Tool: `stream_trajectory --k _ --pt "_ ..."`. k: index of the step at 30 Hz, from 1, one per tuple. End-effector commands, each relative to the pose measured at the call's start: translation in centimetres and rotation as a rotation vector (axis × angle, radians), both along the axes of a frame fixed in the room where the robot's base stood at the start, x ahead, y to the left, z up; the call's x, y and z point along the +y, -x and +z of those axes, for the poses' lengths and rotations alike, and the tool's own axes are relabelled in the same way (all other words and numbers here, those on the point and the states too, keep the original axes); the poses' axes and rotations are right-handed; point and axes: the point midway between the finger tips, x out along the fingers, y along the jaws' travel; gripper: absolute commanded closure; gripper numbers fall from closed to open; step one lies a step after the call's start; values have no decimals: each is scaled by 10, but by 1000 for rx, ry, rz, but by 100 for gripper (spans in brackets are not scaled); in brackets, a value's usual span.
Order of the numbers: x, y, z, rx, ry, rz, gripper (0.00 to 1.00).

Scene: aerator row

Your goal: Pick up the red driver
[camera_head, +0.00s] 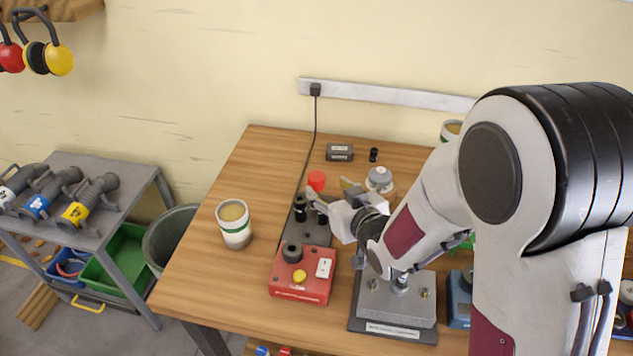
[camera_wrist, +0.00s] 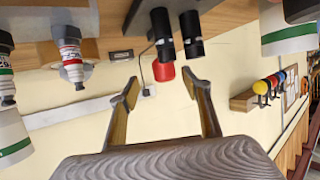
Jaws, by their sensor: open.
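A red rounded piece (camera_head: 317,180), which looks like the red driver, stands on the wooden table beyond my gripper. In the wrist view its red end (camera_wrist: 163,71) shows between and beyond my fingertips, partly behind two black cylinders (camera_wrist: 190,36). My gripper (camera_wrist: 163,82) is open and nothing is seen held in it. In the head view my gripper (camera_head: 327,200) is low over the table, just in front of the red piece and close to the black cylinders. The lower part of the red piece is hidden, and I cannot tell whether a finger touches anything.
A red control box (camera_head: 301,277) stands in front of the black cylinders. A grey block (camera_head: 396,302) is at right under my arm. A small dark box (camera_head: 339,152) lies behind. Bare table (camera_head: 265,165) is at back left.

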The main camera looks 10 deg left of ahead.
Motion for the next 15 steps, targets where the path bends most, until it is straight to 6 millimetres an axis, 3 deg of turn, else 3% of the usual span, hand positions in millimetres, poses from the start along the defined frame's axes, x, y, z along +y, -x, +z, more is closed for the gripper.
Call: stream_trajectory --k 15 --pt "6 -8 -4 1 1 -1 52"
